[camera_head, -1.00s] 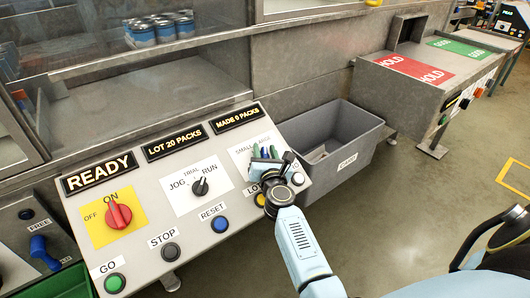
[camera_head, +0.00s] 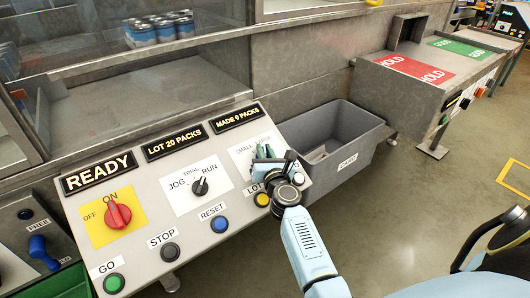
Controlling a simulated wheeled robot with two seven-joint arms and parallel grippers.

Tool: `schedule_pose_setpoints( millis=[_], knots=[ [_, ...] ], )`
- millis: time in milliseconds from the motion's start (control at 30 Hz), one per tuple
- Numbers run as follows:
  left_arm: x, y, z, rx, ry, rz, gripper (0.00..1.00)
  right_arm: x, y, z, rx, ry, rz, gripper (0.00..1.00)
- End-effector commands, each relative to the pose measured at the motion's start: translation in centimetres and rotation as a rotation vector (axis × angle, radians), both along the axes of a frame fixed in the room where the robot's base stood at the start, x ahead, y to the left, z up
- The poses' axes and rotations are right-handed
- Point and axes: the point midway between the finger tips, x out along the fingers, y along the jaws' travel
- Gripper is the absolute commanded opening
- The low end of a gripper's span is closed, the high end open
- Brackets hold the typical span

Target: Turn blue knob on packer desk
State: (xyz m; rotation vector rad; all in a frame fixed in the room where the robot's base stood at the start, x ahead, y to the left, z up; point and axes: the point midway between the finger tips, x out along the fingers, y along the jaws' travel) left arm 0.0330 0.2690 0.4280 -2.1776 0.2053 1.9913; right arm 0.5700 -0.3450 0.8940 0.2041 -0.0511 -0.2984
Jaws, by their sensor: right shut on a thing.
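The packer desk panel (camera_head: 150,240) slopes toward me with several knobs and buttons. My right gripper (camera_head: 265,155) is over the SMALL/LARGE selector plate (camera_head: 240,156) at the panel's right end. Its fingers are shut around a knob there; the knob is mostly hidden by the gripper, and its colour is hard to make out. A black JOG/TRIAL/RUN knob (camera_head: 200,187) sits to the left, and a red OFF/ON knob (camera_head: 118,215) is further left. My left gripper is not in view.
Below the knobs are a blue RESET button (camera_head: 219,224), a dark STOP button (camera_head: 170,252), a green GO button (camera_head: 114,283) and a yellow button (camera_head: 262,199). A grey bin (camera_head: 345,165) stands right of the panel. Open floor lies further right.

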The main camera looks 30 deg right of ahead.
Motion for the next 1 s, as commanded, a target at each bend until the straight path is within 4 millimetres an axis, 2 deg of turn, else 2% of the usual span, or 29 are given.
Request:
schedule_pose_setpoints(
  millis=[367, 833, 867, 933, 1000],
  knots=[
    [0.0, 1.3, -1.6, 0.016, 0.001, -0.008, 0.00, 0.0, 0.0, -0.2, -0.131, -0.010, 0.220, 0.00],
    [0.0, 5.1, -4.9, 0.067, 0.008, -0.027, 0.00, 0.0, 0.4, -0.3, -0.345, -0.026, 0.593, 0.00],
    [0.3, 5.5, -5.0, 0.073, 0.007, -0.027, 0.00, 0.0, 0.5, -0.3, -0.356, -0.027, 0.614, 0.00],
    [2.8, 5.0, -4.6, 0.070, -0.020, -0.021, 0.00, 0.0, 0.5, -0.3, -0.381, -0.028, 0.658, 0.00],
    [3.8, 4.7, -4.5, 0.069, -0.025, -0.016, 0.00, 0.0, 0.5, -0.2, -0.403, -0.030, 0.697, 0.00]
  ],
)
